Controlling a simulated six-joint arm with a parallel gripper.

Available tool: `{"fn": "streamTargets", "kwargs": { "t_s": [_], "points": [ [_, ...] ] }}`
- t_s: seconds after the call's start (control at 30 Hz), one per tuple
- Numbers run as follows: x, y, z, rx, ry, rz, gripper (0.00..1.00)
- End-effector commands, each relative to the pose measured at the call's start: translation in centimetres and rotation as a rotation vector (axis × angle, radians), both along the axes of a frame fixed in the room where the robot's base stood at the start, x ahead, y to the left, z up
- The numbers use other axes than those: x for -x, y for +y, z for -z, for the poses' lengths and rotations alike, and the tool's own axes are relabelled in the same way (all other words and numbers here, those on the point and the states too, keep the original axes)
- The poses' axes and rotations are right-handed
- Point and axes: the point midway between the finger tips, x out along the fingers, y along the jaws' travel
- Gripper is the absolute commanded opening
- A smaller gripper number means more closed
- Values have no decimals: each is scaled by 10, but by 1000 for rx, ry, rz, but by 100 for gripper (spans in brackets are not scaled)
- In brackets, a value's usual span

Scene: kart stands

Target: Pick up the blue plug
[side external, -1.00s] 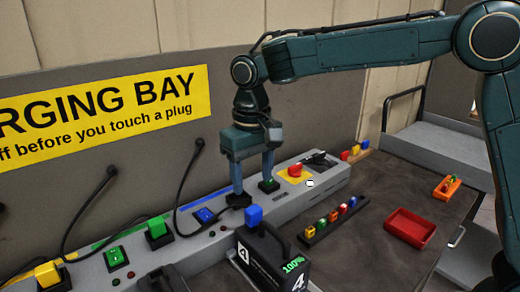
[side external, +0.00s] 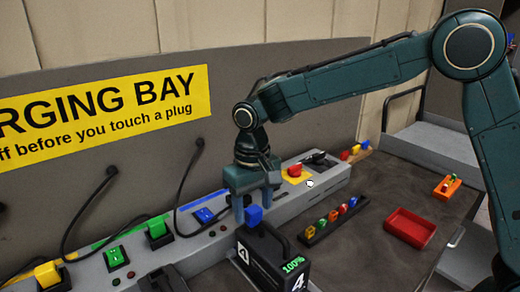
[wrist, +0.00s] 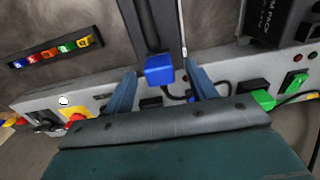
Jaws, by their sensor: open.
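The blue plug (side external: 254,214) is a small blue block standing at the top of the black battery box (side external: 275,262) marked 4 and 100%. It also shows in the wrist view (wrist: 160,70), centred between my fingers. My gripper (side external: 253,203) is open and pointing down just above and around the plug, one finger to each side. In the wrist view my gripper (wrist: 164,78) has a visible gap on both sides of the plug. I cannot tell exactly how far down the fingers reach along it.
The grey charging rail (side external: 190,240) runs behind, with a blue switch (side external: 205,215), a green plug (side external: 158,231), a yellow plug (side external: 48,273) and hanging black cables. A red tray (side external: 410,227) and a rack of coloured pieces (side external: 334,220) lie to the right on the dark bench.

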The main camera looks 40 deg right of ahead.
Motion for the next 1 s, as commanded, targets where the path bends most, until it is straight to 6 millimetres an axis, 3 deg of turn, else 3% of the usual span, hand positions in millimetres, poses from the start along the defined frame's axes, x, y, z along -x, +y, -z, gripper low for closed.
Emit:
{"fn": "streamTargets", "kwargs": {
  "t_s": [0.2,0.67,0.93,1.0],
  "points": [
    [0,0,14,0,1,0,56],
    [0,0,14,0,0,0,56],
    [0,0,14,0,0,0,7],
    [0,0,13,0,-1,0,7]
  ]
}}
